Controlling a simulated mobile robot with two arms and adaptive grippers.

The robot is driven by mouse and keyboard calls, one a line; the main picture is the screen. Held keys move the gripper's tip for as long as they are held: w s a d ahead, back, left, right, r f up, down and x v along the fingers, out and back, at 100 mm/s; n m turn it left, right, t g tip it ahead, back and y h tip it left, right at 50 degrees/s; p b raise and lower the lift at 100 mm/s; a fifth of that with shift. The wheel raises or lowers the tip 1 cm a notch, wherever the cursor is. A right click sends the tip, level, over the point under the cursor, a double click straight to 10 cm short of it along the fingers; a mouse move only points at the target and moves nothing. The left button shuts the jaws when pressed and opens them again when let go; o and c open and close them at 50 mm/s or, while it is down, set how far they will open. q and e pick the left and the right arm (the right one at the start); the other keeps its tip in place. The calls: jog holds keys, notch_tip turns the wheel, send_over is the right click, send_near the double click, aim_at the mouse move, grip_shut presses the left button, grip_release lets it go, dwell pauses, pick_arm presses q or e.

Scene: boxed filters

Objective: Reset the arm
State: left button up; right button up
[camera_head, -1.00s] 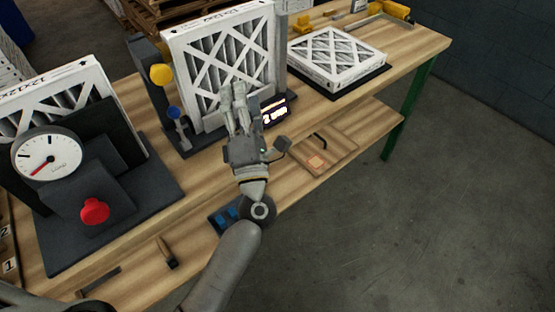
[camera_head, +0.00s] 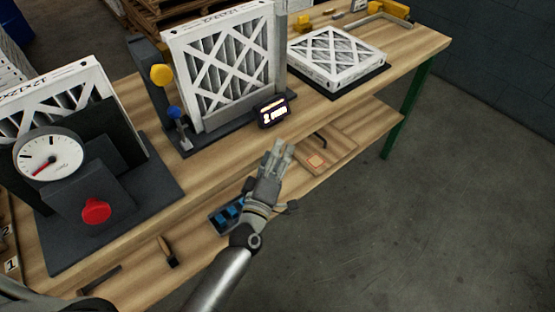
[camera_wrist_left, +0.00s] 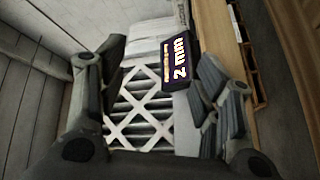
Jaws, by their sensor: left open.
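My left gripper (camera_head: 279,153) is open and empty in the head view, above the front edge of the wooden bench, in front of the small display. In the left wrist view its two fingers (camera_wrist_left: 158,100) are spread apart with nothing between them touching. The display (camera_head: 271,112) with lit text stands at the foot of an upright boxed filter (camera_head: 225,65). In the wrist view the display (camera_wrist_left: 176,62) reads "2 mm", with the filter (camera_wrist_left: 138,110) behind it. My right gripper is not in view.
A dial gauge (camera_head: 48,154) and red button (camera_head: 96,210) stand at the left, before another filter (camera_head: 62,88). A flat filter (camera_head: 336,55) lies on a dark pad at the right. A blue-celled tray (camera_head: 226,215) sits on the lower shelf. The floor (camera_head: 430,220) at right is clear.

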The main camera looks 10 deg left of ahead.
pick_arm(q)
jog(key=shift+s+d+f+m, duration=0.15)
jog(key=shift+f+m, duration=0.15)
jog(key=shift+f, duration=0.55)
jog(key=s+a+f+m+g, duration=0.1)
jog(key=s+f+m+g, duration=0.3)
jog(key=f, duration=0.7)
jog(key=s+a+f+m+g, duration=0.1)
jog(key=s+f+g, duration=0.2)
jog(key=s+f, duration=0.65)
jog(key=s+a+f+m+g, duration=0.2)
jog(key=s+f+m+g, duration=0.1)
jog(key=f, duration=1.1)
jog(key=s+a+f+m+g, duration=0.1)
jog(key=s+a+f+g, duration=0.1)
jog(key=s+f, duration=0.3)
jog(key=s+a+f+m+g+y, duration=0.1)
jog(key=s+a+f+m+g, duration=0.1)
jog(key=s, duration=1.2)
jog(key=s+a+f+m+g+y, duration=0.1)
jog(key=s+a+f+g, duration=0.3)
jog(key=s, duration=0.6)
notch_tip(320, 180, down, 4)
jog(key=shift+s+a+r+m, duration=0.25)
jog(key=shift+a+m, duration=0.45)
jog(key=shift+a, duration=0.4)
jog(key=shift+w+f, duration=0.1)
jog(key=shift+w, duration=0.05)
